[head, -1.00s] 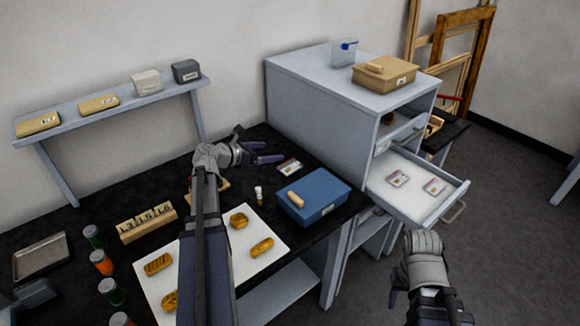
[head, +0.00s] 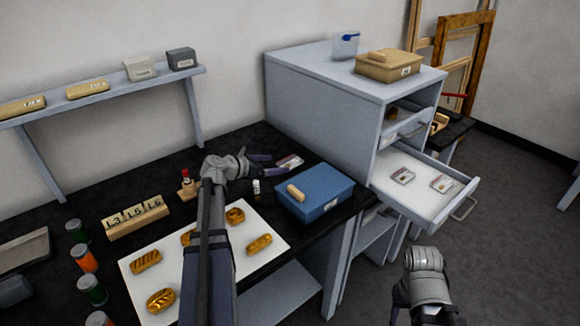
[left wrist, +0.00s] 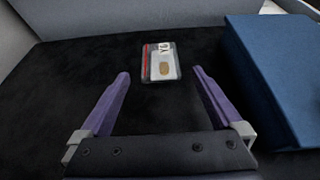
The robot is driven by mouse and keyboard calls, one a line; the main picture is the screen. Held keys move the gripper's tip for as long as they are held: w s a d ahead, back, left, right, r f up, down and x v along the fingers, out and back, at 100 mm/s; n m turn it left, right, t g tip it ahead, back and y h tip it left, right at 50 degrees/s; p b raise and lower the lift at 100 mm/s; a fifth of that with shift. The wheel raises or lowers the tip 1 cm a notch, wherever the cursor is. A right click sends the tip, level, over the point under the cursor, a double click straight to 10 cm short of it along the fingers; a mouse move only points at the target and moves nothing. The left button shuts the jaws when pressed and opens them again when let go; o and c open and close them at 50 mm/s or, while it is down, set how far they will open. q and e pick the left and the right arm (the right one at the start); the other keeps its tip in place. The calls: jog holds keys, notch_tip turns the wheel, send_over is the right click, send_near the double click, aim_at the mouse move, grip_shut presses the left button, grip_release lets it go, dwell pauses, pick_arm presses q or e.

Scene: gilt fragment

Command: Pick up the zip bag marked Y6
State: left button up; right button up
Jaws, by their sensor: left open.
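A small clear zip bag (head: 291,161) with a red strip and a white label lies on the black bench, behind the blue box. In the left wrist view the bag (left wrist: 161,66) lies flat; its label shows a Y on its side, and the rest is hard to read. My left gripper (head: 266,161) is open and low over the bench, pointing at the bag. In the left wrist view its fingertips (left wrist: 160,72) stand apart on either side of the bag's near end, nothing between them. My right gripper (head: 402,300) hangs at the lower right, its fingers mostly hidden.
The blue box (head: 328,199) stands close right of the bag. An open drawer (head: 425,208) of the grey cabinet (head: 330,95) holds two more bags (head: 402,176). A small bottle (head: 256,190) and a white sheet (head: 205,272) with golden pieces lie nearer.

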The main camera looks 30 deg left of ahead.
aim_at(286, 163)
pick_arm(q)
jog(key=b+x, duration=0.2)
jog(key=x, duration=0.3)
jog(key=shift+s, duration=0.1)
jog(key=c, duration=1.2)
